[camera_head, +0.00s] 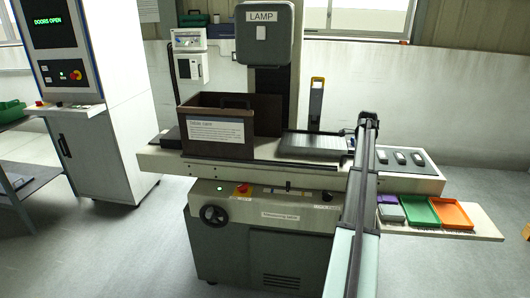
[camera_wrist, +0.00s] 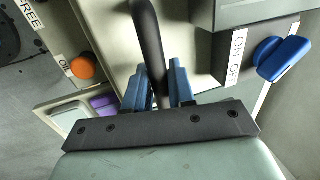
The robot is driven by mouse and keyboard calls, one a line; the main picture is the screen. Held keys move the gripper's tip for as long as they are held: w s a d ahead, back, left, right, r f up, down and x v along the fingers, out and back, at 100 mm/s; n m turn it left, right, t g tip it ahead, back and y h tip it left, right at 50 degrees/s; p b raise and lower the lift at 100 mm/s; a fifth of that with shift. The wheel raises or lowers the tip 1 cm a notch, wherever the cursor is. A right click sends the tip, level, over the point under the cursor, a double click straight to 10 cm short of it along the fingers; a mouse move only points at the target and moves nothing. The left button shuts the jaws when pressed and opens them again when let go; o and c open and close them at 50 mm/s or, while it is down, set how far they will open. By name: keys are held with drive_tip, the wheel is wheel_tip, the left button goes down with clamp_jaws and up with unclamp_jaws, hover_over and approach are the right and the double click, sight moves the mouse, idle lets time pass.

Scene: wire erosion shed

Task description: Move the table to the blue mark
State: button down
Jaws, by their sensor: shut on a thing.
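The table (camera_head: 235,170) is the long pale slab across the grey machine in the head view. A brown box and a dark ribbed plate sit on it. My gripper (camera_wrist: 159,88) has blue fingers on either side of a dark round bar (camera_wrist: 150,40) in the wrist view, shut on it. What the bar joins to cannot be told. In the head view my arm crosses the right part of the table and hides the bar. I cannot make out a blue mark in either view.
A handwheel (camera_head: 214,214) is on the machine front. Green (camera_head: 420,211) and orange (camera_head: 451,214) trays lie on a right shelf. A lamp housing (camera_head: 263,40) hangs above. A blue lever (camera_wrist: 284,58) by an ON OFF label is right of my fingers; an orange knob (camera_wrist: 83,66) is left.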

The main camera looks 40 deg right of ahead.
sight(346, 156)
drive_tip(key=shift+w+a, duration=0.15)
drive_tip(key=shift+w+a, duration=0.6)
drive_tip(key=shift+w, duration=0.05)
drive_tip(key=shift+w+a, duration=0.2)
drive_tip(key=shift+a, duration=0.05)
drive_tip(key=shift+w+a, duration=0.6)
drive_tip(key=shift+w, duration=0.05)
drive_tip(key=shift+w+a, duration=0.85)
drive_tip(key=shift+c, duration=0.4)
unclamp_jaws()
